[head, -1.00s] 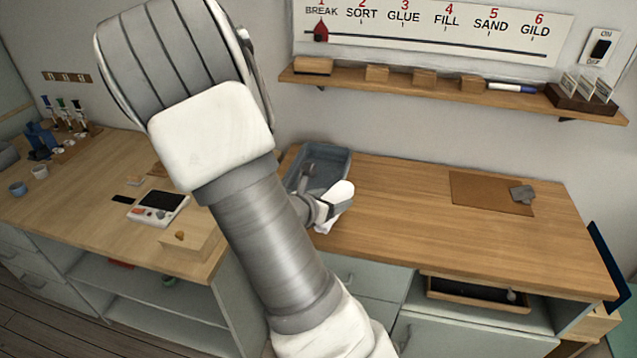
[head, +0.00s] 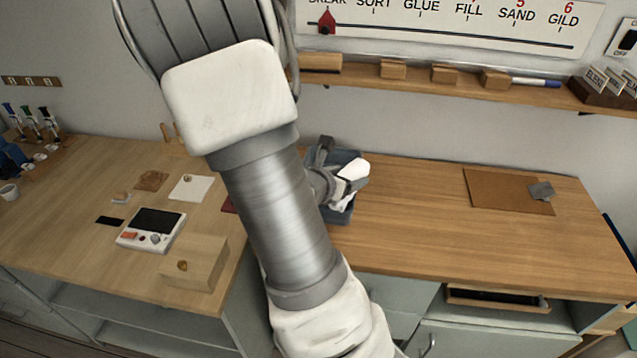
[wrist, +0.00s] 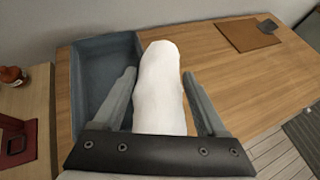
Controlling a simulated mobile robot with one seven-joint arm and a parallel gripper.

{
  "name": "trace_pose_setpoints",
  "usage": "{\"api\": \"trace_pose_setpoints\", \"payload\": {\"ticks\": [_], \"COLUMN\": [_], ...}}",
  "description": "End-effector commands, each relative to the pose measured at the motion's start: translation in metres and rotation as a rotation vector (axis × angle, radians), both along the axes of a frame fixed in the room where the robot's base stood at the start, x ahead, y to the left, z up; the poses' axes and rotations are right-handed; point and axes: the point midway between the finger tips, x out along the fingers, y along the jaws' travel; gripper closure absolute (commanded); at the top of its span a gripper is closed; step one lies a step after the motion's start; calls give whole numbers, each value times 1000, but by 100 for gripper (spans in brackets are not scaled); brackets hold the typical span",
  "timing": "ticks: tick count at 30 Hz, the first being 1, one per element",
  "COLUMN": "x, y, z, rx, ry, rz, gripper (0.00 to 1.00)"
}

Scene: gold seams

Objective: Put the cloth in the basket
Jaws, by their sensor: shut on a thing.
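The white cloth (wrist: 160,88) is bunched into a long rounded shape between the two grey fingers of my gripper (wrist: 159,75) in the wrist view. My gripper is shut on it. The basket is a blue-grey open bin (wrist: 98,50) on the wooden worktop, left of and below the cloth in the wrist view. In the head view my gripper (head: 345,185) shows in front of the bin (head: 341,216), near its right side. My forearm hides much of the bin there. I cannot tell how high the cloth is above the rim.
A brown mat (head: 490,188) with a small grey piece (head: 541,191) lies right on the worktop. A wall shelf (head: 420,82) runs above. A scale (head: 152,228) and a wooden block (head: 195,262) stand on the left bench. The worktop between bin and mat is clear.

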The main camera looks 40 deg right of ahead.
Motion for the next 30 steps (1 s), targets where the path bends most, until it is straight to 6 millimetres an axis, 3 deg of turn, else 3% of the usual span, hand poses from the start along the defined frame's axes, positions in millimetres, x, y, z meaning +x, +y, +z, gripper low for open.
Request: {"api": "trace_pose_setpoints", "payload": {"ticks": [8,24,30], "x": [11,91,105], "y": [-6,-44,-51], "z": [-8,-60,-69], "rx": [-2,-2,-1], "ry": [1,0,-1], "rz": [-1,0,0], "gripper": [80,80,80]}}
